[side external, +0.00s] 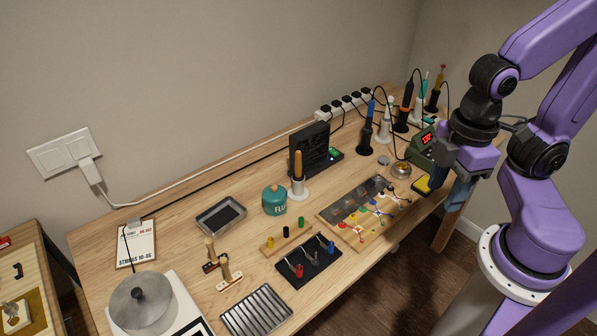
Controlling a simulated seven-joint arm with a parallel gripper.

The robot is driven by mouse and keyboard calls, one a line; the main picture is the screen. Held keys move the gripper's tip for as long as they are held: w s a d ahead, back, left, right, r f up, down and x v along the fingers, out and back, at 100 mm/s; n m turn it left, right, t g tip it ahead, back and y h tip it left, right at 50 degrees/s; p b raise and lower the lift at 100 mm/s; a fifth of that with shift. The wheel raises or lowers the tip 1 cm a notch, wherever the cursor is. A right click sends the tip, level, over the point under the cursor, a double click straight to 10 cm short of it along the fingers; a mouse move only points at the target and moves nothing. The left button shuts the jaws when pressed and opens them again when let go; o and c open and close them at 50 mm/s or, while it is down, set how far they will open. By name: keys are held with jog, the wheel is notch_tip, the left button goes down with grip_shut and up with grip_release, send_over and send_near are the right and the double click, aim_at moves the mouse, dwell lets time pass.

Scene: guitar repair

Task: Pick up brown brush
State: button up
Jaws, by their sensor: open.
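Two small wooden-handled pieces that look like brushes stand at the left middle of the bench. One (210,252) has a dark base. The one in front of it (226,273) has a pale brown base. I cannot tell for sure which is the brown brush. My gripper (457,194) is at the right end of the bench, far from both, pointing down. It is open and holds nothing that I can see. My arm partly hides the bench end there.
A teal flux jar (274,201), a black tray (221,216), a ribbed metal tray (257,311) and a peg board (286,236) surround the brushes. A wiring board (364,212), a black stand (309,150) and several soldering irons stand between them and my gripper.

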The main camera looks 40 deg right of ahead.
jog(key=n+t+h, duration=1.2)
jog(key=n+t, duration=0.1)
jog(key=n, duration=0.2)
send_over(298, 159)
jog(key=s+a, duration=0.1)
jog(key=s, duration=0.1)
notch_tip(298, 159, down, 10)
jog(key=shift+n+t, duration=0.4)
jog(key=f, duration=0.7)
jog(key=shift+w+f, duration=0.2)
jog(key=shift+f, duration=0.1)
jog(key=shift+x, duration=0.75)
jog(key=shift+w+d+r, duration=0.15)
jog(key=shift+w+d, duration=0.15)
jog(key=shift+w, duration=0.25)
